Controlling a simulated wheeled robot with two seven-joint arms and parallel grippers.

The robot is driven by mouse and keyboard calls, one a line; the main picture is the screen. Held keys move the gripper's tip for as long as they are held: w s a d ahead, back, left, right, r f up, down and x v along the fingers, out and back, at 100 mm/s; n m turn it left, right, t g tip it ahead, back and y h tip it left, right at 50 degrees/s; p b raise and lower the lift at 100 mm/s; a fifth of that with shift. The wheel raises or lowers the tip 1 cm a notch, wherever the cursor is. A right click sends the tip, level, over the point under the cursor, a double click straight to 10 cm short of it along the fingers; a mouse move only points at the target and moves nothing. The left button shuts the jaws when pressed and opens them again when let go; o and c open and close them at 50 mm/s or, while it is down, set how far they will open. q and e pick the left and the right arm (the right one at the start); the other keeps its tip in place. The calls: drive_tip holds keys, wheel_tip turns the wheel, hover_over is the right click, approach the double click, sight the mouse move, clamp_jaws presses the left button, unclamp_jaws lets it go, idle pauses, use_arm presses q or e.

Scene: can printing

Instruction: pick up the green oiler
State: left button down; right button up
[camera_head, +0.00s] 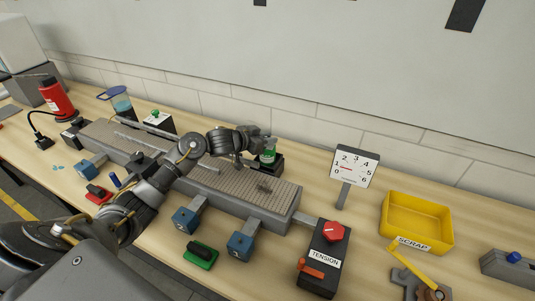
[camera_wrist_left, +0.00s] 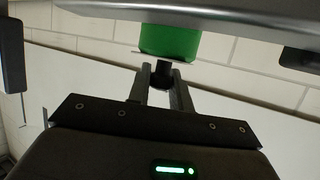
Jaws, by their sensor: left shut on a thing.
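The green oiler (camera_head: 268,155) is a small green bottle with a pale label, behind the middle of the perforated bed, at a black block. My left gripper (camera_head: 259,139) reaches it from the left and is shut on its upper part. In the left wrist view the green body (camera_wrist_left: 170,41) shows beyond the fingertips, and the left gripper (camera_wrist_left: 162,76) is closed around a dark narrow piece joined to it. I cannot tell whether the oiler's base touches the block. My right gripper is not in view.
The long perforated bed (camera_head: 262,201) lies under my left arm. A dial sign (camera_head: 354,166), a yellow scrap bin (camera_head: 417,222) and a tension box (camera_head: 324,262) stand to the right.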

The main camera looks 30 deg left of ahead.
use_arm(q)
drive_tip(key=shift+r, duration=0.1)
drive_tip(key=shift+r, duration=0.1)
drive_tip(key=shift+r, duration=0.3)
wheel_tip(320, 180, up, 2)
drive_tip(key=shift+r+b, duration=0.2)
drive_tip(key=shift+b, duration=0.65)
drive_tip(key=s+a+r+b, duration=0.3)
drive_tip(key=s+a+r, duration=0.6)
drive_tip(key=s, duration=0.2)
drive_tip(key=shift+r, duration=0.35)
